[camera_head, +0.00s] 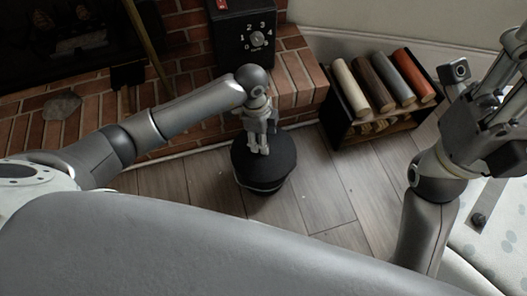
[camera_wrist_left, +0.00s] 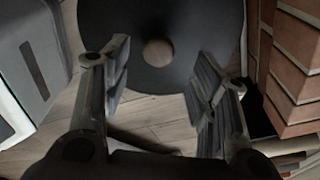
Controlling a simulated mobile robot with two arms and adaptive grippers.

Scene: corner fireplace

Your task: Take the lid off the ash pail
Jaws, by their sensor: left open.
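The ash pail (camera_head: 268,186) is round and black and stands on the wood floor by the brick hearth. Its wide black lid (camera_head: 280,155) appears to sit on top. In the left wrist view the lid (camera_wrist_left: 190,25) is a dark disc with a round brownish knob (camera_wrist_left: 158,53) at its middle. My left gripper (camera_head: 258,149) points down over the lid. It is open, and in the wrist view its fingers (camera_wrist_left: 160,75) stand on either side of the knob with gaps. My right gripper (camera_head: 495,95) is raised at the right edge, partly cut off.
The brick hearth (camera_head: 300,75) borders the pail behind and left. A black box with a numbered dial (camera_head: 258,39) stands on it. A dark rack with several coloured rolls (camera_head: 378,85) stands to the right. Floor (camera_head: 320,190) is clear right of the pail.

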